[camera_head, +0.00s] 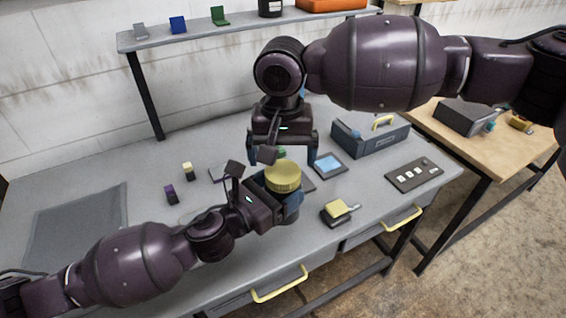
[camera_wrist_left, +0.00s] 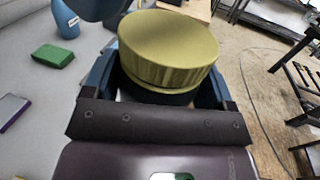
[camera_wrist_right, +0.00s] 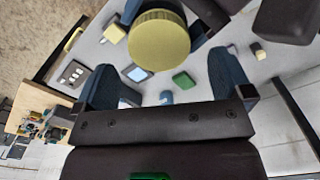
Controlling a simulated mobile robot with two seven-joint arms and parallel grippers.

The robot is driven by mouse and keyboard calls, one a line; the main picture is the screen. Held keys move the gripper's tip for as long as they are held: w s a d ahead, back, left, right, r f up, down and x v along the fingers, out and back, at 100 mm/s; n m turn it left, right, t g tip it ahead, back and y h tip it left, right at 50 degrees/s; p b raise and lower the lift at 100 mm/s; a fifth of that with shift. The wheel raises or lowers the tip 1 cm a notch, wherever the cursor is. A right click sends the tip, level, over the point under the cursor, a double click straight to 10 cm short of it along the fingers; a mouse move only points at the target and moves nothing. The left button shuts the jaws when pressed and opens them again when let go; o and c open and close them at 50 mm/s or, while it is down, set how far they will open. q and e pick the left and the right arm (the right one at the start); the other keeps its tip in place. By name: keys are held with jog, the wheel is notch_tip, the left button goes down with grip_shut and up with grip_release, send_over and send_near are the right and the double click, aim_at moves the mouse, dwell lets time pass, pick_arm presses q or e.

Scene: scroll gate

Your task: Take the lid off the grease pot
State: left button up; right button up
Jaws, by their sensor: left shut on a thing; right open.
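The grease pot's ribbed olive-yellow lid (camera_head: 283,176) sits on the dark pot body near the table's front edge. In the left wrist view the lid (camera_wrist_left: 168,50) covers the pot, with a strip of dark body (camera_wrist_left: 155,93) below it. My left gripper (camera_head: 284,206) is shut around the pot body, below the lid. My right gripper (camera_head: 282,152) is open above and behind the lid, pointing down. In the right wrist view the lid (camera_wrist_right: 159,40) lies beyond the spread fingers, not clearly between them. The fingers hide most of the pot's body.
A yellow-topped block (camera_head: 337,211) and a button panel (camera_head: 414,175) lie right of the pot. A blue-screened tablet (camera_head: 328,163) and a grey toolbox (camera_head: 370,135) stand behind. A green block (camera_wrist_left: 54,55) lies nearby. The table's left side is mostly clear around a dark mat (camera_head: 75,225).

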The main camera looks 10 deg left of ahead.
aim_at(283, 171)
jog(key=shift+r, duration=0.3)
jog(key=shift+d+f, duration=0.1)
jog(key=shift+f, duration=0.1)
jog(key=shift+s+a, duration=0.25)
jog(key=shift+a, duration=0.05)
jog(key=r+m, duration=0.1)
jog(key=r, duration=0.1)
jog(key=r+m, duration=0.1)
jog(key=shift+w+a+r+y, duration=0.15)
jog(key=shift+w+r+y, duration=0.05)
jog(key=shift+r+y, duration=0.15)
jog(key=shift+w+d+r+m, duration=0.15)
jog(key=shift+d+m, duration=0.1)
jog(key=shift+m, duration=0.25)
jog(key=shift+d, duration=0.15)
jog(key=shift+f, duration=4.1)
jog(key=shift+c, duration=0.4)
